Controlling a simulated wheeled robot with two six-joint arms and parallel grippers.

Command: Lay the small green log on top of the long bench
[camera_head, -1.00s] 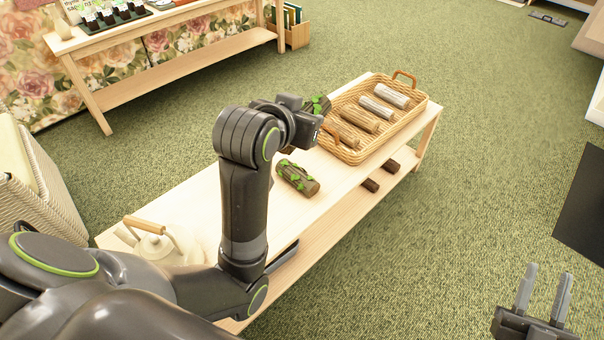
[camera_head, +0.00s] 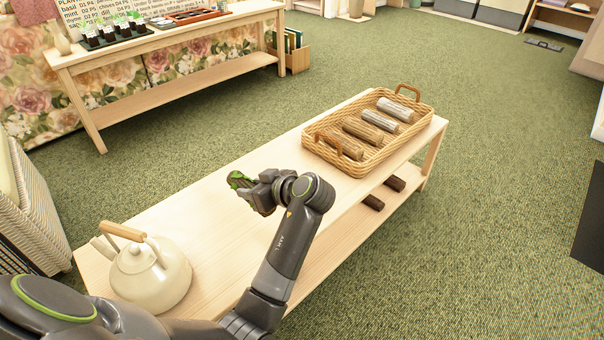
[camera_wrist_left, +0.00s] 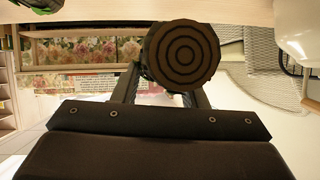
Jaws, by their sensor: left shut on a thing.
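My left gripper (camera_head: 252,188) is shut on a small log with green patches (camera_head: 238,180), over the middle of the long pale wooden bench (camera_head: 195,222). Most of the log is hidden by the gripper. In the left wrist view the ringed brown end of the held log (camera_wrist_left: 180,55) sits between the fingers. Whether the log touches the bench top is hard to tell. A bit of something green (camera_wrist_left: 27,4) shows at the upper left corner of the wrist view. My right gripper is out of view.
A cream kettle (camera_head: 150,275) stands on the bench's near left end. A wicker basket (camera_head: 412,133) with several logs fills the far end. Two dark logs (camera_head: 384,193) lie on the lower shelf. A side table (camera_head: 160,40) with plants stands behind.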

